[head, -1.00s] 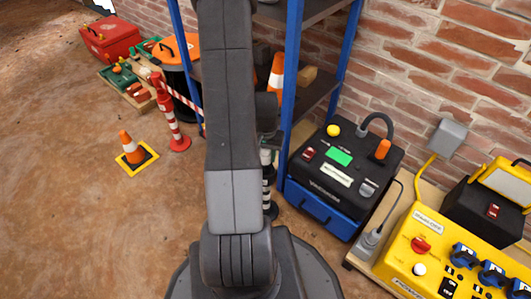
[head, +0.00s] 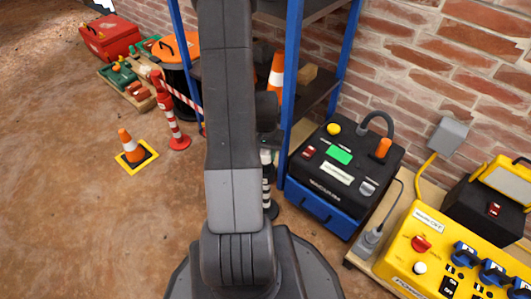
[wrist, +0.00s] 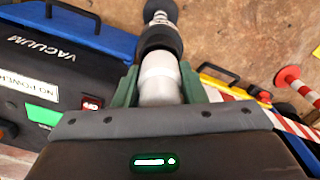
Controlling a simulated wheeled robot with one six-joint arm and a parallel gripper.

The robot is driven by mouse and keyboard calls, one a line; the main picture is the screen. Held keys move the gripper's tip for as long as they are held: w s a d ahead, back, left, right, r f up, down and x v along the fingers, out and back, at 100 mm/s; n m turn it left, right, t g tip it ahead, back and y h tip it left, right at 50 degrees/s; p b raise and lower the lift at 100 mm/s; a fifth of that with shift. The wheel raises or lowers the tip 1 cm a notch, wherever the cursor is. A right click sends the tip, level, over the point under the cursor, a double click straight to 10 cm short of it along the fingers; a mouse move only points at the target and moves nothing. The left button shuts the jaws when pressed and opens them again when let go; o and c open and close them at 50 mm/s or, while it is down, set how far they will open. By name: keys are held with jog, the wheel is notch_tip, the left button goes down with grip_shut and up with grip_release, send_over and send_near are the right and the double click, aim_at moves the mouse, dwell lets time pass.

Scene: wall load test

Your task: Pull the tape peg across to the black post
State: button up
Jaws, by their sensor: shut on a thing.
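My gripper (wrist: 159,74) shows in the wrist view, its green fingers shut on a pale grey cylindrical peg (wrist: 160,87). Just beyond the peg, in line with it, is the black post (wrist: 159,38), with a black collar and pale bands. The two look very close; I cannot tell if they touch. In the head view the black post (head: 267,183) stands upright, partly hidden by my arm, which also hides my gripper. Red-and-white tape (head: 184,98) runs from a red-and-white post (head: 173,118) behind my arm. The tape (wrist: 300,127) also shows right of my gripper.
A black vacuum unit (head: 347,160) on a blue base stands close right of the black post. A blue shelf upright (head: 291,85) rises beside it. A cone (head: 132,148) stands on the left floor. A yellow box (head: 440,255) is at right. Open floor lies to the left.

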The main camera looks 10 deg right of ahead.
jog(key=shift+f, duration=0.15)
jog(key=shift+f+b, duration=0.4)
dwell(0.4)
jog(key=o, duration=1.6)
jog(key=shift+r, duration=0.15)
jog(key=shift+r+p, duration=2.7)
jog(key=shift+r, duration=0.75)
jog(key=shift+f, duration=0.1)
